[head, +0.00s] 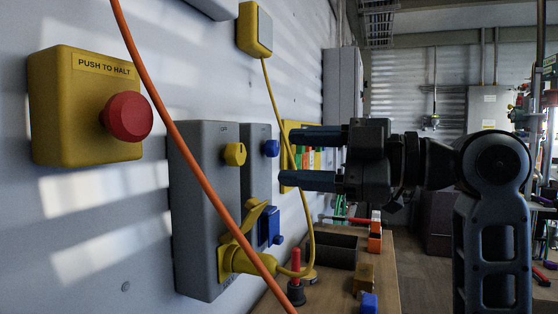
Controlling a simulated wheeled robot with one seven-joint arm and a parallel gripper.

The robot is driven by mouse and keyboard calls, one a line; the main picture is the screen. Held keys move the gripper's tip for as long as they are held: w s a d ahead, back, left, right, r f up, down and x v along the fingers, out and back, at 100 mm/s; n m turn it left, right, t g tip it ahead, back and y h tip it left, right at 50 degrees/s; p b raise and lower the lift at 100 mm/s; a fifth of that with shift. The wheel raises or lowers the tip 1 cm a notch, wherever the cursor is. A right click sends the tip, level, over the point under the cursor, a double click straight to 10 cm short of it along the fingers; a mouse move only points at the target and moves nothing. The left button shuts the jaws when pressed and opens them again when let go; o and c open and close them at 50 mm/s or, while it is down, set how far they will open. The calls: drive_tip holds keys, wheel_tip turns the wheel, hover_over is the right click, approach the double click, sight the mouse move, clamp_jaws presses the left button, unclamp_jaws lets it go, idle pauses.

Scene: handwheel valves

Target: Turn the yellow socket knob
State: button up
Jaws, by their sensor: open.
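The yellow socket knob (235,154) sits on the upper part of a grey wall-mounted socket box (205,200). Below it, a yellow plug (247,262) with a yellow cable is in the box's socket, under a raised yellow flap. My gripper (292,158) points left toward the wall, its two dark blue fingers apart with nothing seen between them. In the picture its fingertips are right of the yellow knob, close beside a blue knob (271,148); the depth gap to the wall is hard to tell. The yellow cable (272,100) passes by the fingertips.
An orange cable (160,110) hangs diagonally across the socket box, left of the yellow knob. A yellow box with a red push button (128,117) is on the wall at left. A workbench (338,292) below holds a dark tray (333,250) and small items.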

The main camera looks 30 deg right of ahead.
sight(241, 155)
drive_tip(key=shift+p+x, duration=0.55)
drive_tip(key=shift+x, duration=3.2)
drive_tip(key=shift+w+a, duration=0.1)
drive_tip(key=shift+c, duration=0.2)
drive_tip(key=c, duration=0.7)
